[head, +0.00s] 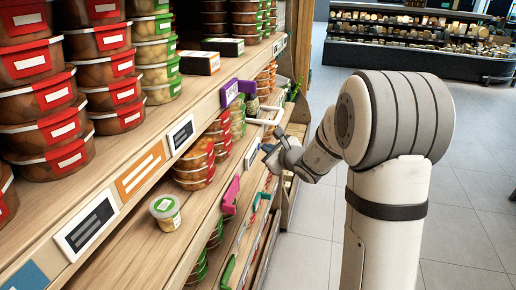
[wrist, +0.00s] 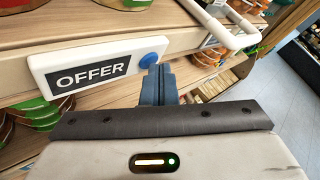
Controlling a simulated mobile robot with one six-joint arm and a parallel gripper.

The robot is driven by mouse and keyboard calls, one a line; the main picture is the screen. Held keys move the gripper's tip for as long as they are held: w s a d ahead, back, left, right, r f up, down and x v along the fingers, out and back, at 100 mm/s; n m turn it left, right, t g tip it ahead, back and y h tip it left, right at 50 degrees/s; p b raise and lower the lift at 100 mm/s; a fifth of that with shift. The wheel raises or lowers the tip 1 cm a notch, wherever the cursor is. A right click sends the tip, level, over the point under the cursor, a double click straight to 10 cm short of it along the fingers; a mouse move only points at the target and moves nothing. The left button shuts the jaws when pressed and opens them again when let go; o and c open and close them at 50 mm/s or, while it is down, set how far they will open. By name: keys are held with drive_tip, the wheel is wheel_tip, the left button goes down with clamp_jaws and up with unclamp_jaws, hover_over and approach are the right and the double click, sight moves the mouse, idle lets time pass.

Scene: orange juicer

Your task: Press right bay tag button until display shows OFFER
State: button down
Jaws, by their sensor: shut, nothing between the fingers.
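In the wrist view a white shelf tag (wrist: 95,72) has a dark display that reads OFFER. A round blue button (wrist: 152,60) sits at the tag's right end. My gripper (wrist: 158,70) is shut and empty, its blue-grey fingertips right at the button's lower right edge. I cannot tell whether they touch it. In the head view my gripper (head: 268,150) is at the shelf edge toward the far end, beside a small white tag (head: 252,152). The tag's text is too small to read there.
A white rail (wrist: 222,22) juts from the shelf edge just right of the tag. Other tags (head: 88,222) line the nearer shelf edge, with stacked tubs (head: 48,110) behind. A lone tub (head: 165,211) stands on the lower shelf. The tiled floor (head: 480,215) to the right is clear.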

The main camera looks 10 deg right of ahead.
idle(0.4)
drive_tip(key=shift+s+d, duration=0.35)
drive_tip(key=shift+d, duration=0.35)
drive_tip(key=shift+s+d+b, duration=0.15)
drive_tip(key=shift+s+d, duration=0.15)
drive_tip(key=shift+d, duration=0.5)
drive_tip(key=shift+s+d+b, duration=0.1)
drive_tip(key=shift+s+d, duration=0.25)
drive_tip(key=shift+d, duration=0.4)
drive_tip(key=shift+s+d+b, duration=0.15)
drive_tip(key=shift+s+d, duration=0.15)
drive_tip(key=shift+d, duration=0.5)
drive_tip(key=d, duration=0.1)
drive_tip(key=s+d, duration=0.1)
drive_tip(key=d, duration=0.1)
drive_tip(key=s+d, duration=0.1)
drive_tip(key=d, duration=0.1)
drive_tip(key=shift+s+d+b, duration=0.15)
drive_tip(key=shift+d+b, duration=0.1)
drive_tip(key=shift+b, duration=0.1)
